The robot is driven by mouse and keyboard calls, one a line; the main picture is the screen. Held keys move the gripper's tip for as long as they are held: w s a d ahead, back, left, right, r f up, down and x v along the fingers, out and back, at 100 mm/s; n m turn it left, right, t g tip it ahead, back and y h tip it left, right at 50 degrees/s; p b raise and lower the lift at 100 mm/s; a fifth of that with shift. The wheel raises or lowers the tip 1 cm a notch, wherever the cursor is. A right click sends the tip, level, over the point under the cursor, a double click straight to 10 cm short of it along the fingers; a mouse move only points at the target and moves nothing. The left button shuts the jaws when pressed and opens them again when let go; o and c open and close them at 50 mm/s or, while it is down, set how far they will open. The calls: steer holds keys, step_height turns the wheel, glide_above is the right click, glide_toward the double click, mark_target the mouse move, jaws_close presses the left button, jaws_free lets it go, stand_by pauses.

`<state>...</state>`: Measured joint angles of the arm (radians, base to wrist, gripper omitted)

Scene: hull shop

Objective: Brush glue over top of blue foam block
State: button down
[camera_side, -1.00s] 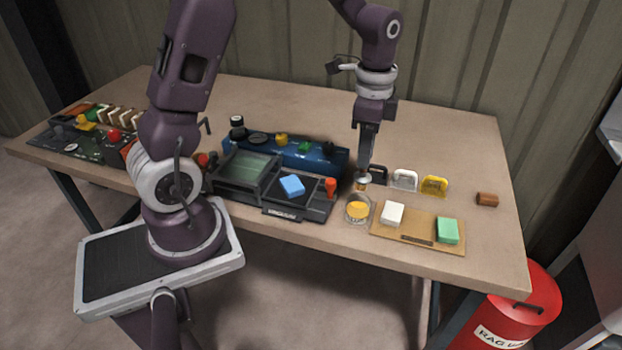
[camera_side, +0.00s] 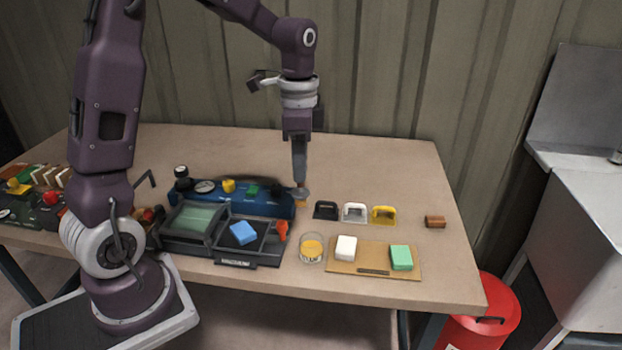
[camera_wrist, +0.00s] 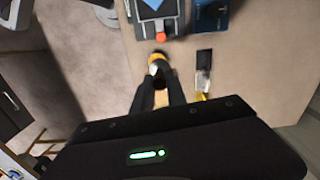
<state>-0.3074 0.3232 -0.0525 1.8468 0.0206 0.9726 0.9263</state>
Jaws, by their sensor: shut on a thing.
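The blue foam block (camera_side: 243,232) lies on a black tray (camera_side: 265,256), left of my gripper in the side view. It also shows at the top edge of the wrist view (camera_wrist: 153,4). My gripper (camera_side: 300,178) is shut on a brush, which hangs below it with a grey round collar (camera_side: 300,193) and a small tan end. The brush is in the air, behind and above the clear glue cup (camera_side: 311,256) of yellow glue, apart from the block. The dark fingers show in the wrist view (camera_wrist: 160,95). Whether the bristles carry glue cannot be told.
An orange knob (camera_side: 282,229) stands between block and cup.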

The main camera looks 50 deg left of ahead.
steer(key=s+a+n, duration=0.8)
steer(key=s+a, duration=0.1)
steer(key=a, duration=0.4)
step_height(320, 180, down, 10)
steer(key=shift+s+r, duration=0.25)
steer(key=shift+s, duration=0.05)
steer(key=shift+f, duration=0.25)
stand_by(0.5)
steer(key=shift+d, duration=2.15)
steer(key=shift+a, duration=2.2)
stand_by(0.4)
